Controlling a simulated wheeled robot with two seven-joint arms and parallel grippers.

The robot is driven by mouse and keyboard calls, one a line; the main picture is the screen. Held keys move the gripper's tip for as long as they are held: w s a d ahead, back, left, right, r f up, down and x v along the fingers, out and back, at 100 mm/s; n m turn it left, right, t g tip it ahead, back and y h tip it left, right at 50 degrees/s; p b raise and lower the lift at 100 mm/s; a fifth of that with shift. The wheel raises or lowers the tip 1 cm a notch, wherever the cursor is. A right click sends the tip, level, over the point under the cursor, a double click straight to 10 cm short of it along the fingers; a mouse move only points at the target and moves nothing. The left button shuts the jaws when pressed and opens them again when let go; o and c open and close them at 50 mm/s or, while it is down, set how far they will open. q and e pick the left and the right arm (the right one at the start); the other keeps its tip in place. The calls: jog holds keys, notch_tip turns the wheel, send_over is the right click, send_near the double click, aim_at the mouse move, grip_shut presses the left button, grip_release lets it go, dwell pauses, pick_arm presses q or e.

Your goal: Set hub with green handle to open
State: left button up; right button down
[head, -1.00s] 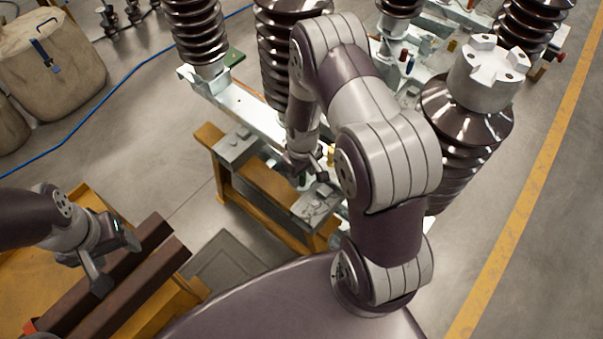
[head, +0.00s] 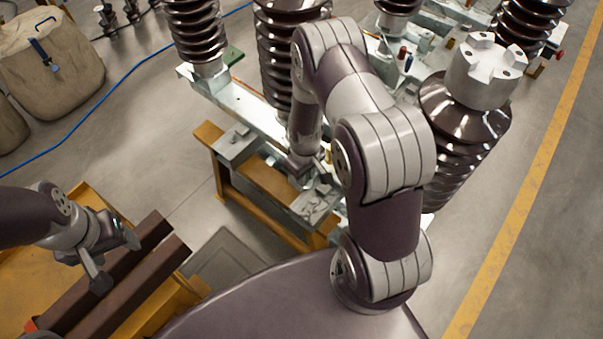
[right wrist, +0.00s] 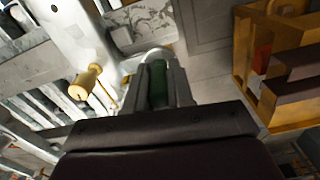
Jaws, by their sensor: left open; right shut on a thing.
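In the right wrist view the green handle (right wrist: 158,88) stands between the two grey fingers of my right gripper (right wrist: 160,84), which is shut on it. Behind the fingertips is a pale round part, largely covered; I cannot tell the hub's setting from it. In the head view my right gripper (head: 318,178) is low at the steel frame, beside the near bracket, and the arm hides much of it; the green handle cannot be made out there. My left gripper (head: 115,260) is open and empty, over brown beams at the left, far from the handle.
Tall brown ribbed insulators (head: 288,60) rise around the work spot, one with a grey cap (head: 486,72) at the right. A yellow stand (head: 265,180) is under the frame. A brass knob (right wrist: 86,82) is beside the fingers.

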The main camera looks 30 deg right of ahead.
jog(key=s+d+n+b, duration=0.1)
jog(key=d+n, duration=0.3)
jog(key=d, duration=0.6)
jog(key=shift+d, duration=0.4)
jog(key=shift+r, duration=0.1)
jog(key=c, duration=1)
grip_release()
jog(key=shift+s, duration=0.1)
notch_tip(320, 180, up, 13)
jog(key=shift+f+b, duration=0.2)
jog(key=shift+b, duration=0.8)
jog(key=shift+c, duration=0.2)
